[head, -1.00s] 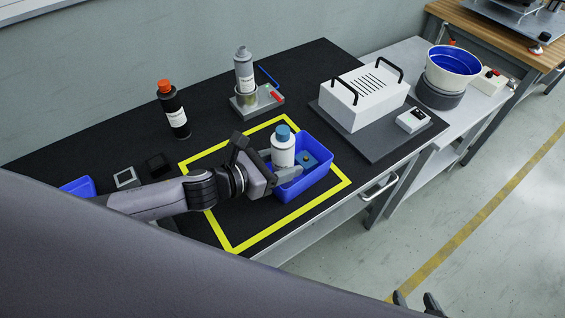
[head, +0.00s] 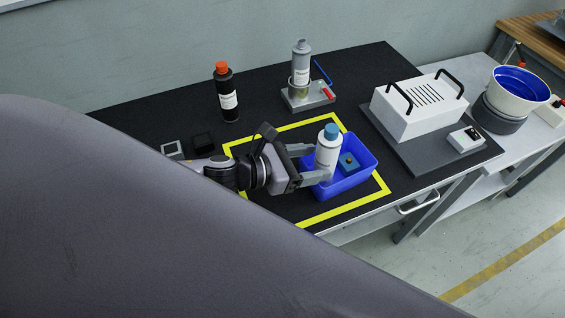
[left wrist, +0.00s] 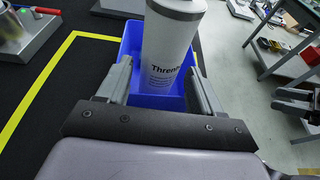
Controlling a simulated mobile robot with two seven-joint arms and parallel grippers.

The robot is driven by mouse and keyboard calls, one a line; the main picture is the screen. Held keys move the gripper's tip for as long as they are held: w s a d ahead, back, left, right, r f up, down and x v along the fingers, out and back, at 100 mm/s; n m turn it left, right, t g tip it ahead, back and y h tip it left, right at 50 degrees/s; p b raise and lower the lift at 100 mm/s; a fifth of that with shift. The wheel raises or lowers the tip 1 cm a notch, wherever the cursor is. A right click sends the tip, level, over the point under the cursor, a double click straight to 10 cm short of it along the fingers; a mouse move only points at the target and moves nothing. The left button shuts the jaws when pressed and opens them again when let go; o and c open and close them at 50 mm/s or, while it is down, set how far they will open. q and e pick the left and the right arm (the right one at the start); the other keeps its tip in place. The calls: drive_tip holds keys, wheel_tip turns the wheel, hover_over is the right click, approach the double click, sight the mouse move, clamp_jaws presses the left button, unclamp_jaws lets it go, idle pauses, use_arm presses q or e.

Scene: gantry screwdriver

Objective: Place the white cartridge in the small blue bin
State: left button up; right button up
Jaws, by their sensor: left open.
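The white cartridge (head: 328,152) with a blue cap stands nearly upright in the left part of the blue bin (head: 360,181) inside the yellow outline. My left gripper (head: 315,163) reaches in from the left and is open, with one finger on each side of the cartridge. In the left wrist view, the labelled white body of the cartridge (left wrist: 170,50) stands between the spread fingers, with the bin (left wrist: 155,101) around it. Gaps show beside the cartridge there. Its base is partly hidden. Dark prongs (left wrist: 298,101) at the right edge may be my right gripper; their state is unclear.
A small blue-grey block (head: 348,163) lies in the bin. A black bottle with an orange cap (head: 227,95) and a grey canister on a stand (head: 301,65) are behind. A white handled box (head: 418,105) is right. My own body hides the lower left.

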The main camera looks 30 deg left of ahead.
use_arm(q)
drive_tip(key=b+v, duration=0.1)
drive_tip(key=v, duration=0.7)
idle(0.6)
